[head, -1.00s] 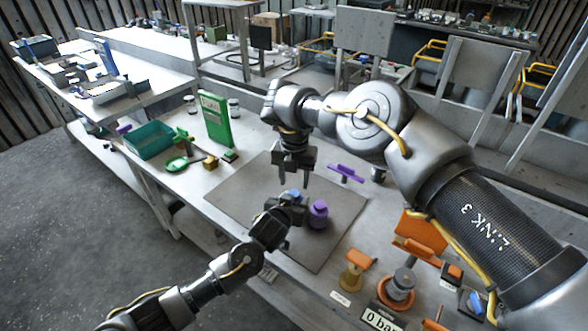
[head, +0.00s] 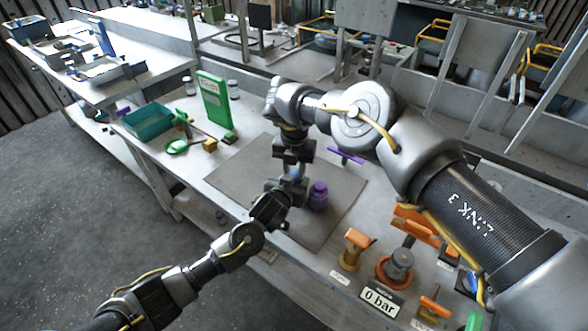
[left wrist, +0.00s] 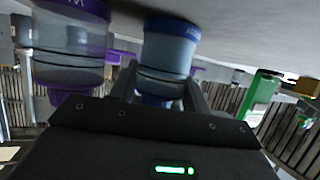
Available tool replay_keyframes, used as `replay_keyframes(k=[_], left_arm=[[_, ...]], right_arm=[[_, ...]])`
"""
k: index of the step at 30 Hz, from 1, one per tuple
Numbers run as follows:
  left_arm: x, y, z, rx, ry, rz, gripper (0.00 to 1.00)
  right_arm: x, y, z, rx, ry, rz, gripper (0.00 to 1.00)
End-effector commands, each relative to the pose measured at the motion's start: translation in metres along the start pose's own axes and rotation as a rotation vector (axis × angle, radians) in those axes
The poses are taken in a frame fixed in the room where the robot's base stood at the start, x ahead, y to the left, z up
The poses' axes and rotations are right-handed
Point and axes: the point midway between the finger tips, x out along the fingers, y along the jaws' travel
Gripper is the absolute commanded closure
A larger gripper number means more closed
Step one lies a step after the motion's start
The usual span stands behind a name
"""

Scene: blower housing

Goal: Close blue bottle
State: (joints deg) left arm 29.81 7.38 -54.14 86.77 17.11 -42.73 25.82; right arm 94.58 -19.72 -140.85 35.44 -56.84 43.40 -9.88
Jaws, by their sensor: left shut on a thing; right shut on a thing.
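The blue bottle (left wrist: 168,52) stands on the grey mat, mostly hidden in the head view, where a bit of its blue top (head: 295,175) shows between my grippers. My left gripper (head: 290,190) is shut on its body from the near left; in the left wrist view its two fingers (left wrist: 160,92) flank the bottle. That view is upside down, with the table at the top. My right gripper (head: 294,172) points down from above and is shut on the blue bottle's top. Its fingers hide whether a separate cap is seated.
A purple bottle (head: 318,196) stands close to the right of the blue one. A purple handled part (head: 346,155) lies behind it. Orange parts (head: 418,224) and a gauge sign (head: 379,297) are at the right. A green box (head: 214,102) and teal tray (head: 147,121) stand at the left.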

Motion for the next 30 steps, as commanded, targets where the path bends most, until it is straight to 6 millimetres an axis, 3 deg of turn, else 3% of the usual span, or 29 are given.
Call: replay_keyframes(k=[7, 8, 14, 23, 30], left_arm=[[0.0, 0.001, 0.001, 0.001, -0.002, 0.001, 1.0], [0.0, 0.001, 0.001, 0.001, -0.002, 0.001, 1.0], [0.0, 0.001, 0.001, 0.001, -0.002, 0.001, 1.0], [0.0, 0.001, 0.001, 0.001, -0.001, 0.001, 1.0], [0.0, 0.0, 0.001, 0.0, -0.001, 0.001, 1.0]], right_arm=[[0.0, 0.0, 0.0, 0.009, 0.0, 0.0, 0.98], [0.0, 0.0, 0.0, 0.009, 0.0, 0.0, 0.7], [0.0, 0.0, 0.0, 0.009, 0.0, 0.0, 0.46], [-0.003, 0.0, 0.0, 0.01, -0.001, 0.0, 0.46], [-0.037, 0.001, 0.001, 0.009, -0.003, 0.001, 0.46]])
